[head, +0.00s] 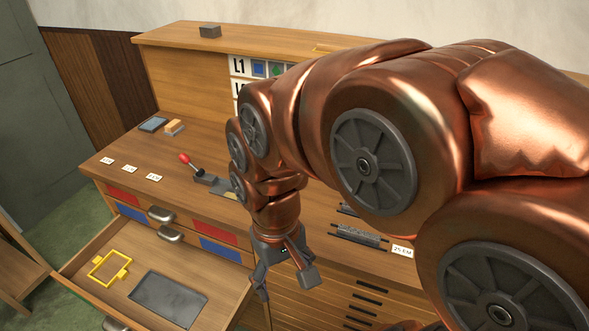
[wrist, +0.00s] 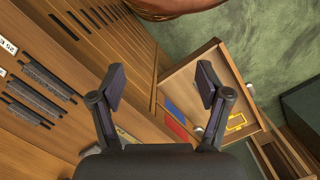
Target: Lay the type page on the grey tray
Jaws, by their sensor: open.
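A flat dark grey rectangular tray (head: 168,298) lies in the open drawer (head: 92,262) at the lower left of the head view. I cannot pick out the type page for certain. Dark ridged bars, perhaps lines of type (head: 359,237), lie on the bench right of my gripper, by a white label; similar bars (wrist: 38,97) show at the left of the wrist view. My gripper (head: 284,276) points down in front of the bench, right of the drawer. In the wrist view its fingers (wrist: 161,86) are apart with nothing between them.
A yellow frame (head: 109,268) lies in the drawer beside the tray. A red-knobbed lever (head: 185,160), small white labels (head: 130,169) and small blocks (head: 174,128) are on the bench top. Closed drawers with red and blue panels (head: 221,250) adjoin the open one.

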